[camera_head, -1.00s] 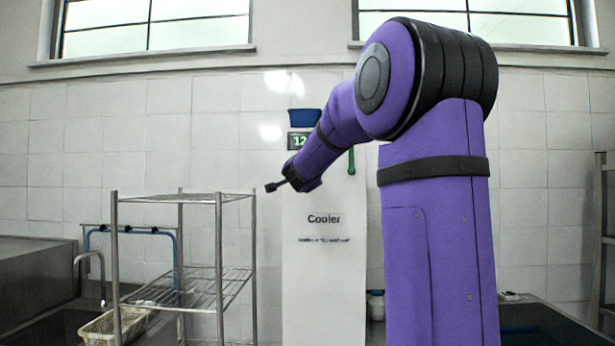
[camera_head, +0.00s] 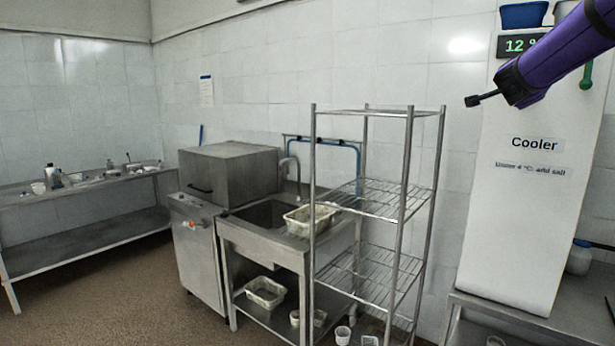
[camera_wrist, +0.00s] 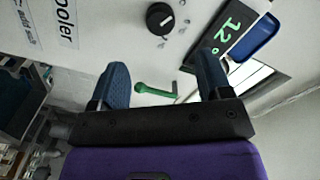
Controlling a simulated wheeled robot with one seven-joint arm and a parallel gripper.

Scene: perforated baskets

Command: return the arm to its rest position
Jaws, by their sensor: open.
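My gripper (camera_head: 482,99) is at the upper right of the head view, at the end of my purple arm, in front of the white cooler (camera_head: 525,225). In the wrist view my gripper (camera_wrist: 165,78) shows two dark blue fingers spread wide apart, with nothing between them. The cooler's green handle (camera_wrist: 155,91) shows beyond the fingers, apart from them as far as I can tell. The rest of my arm is mostly outside the head view.
A wire rack (camera_head: 375,200) stands left of the cooler. Behind it a sink unit (camera_head: 265,225) holds a perforated basket (camera_head: 311,219), with another basket (camera_head: 265,292) on the shelf below. A steel table (camera_head: 90,190) stands at the left. Open floor (camera_head: 110,290) lies at lower left.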

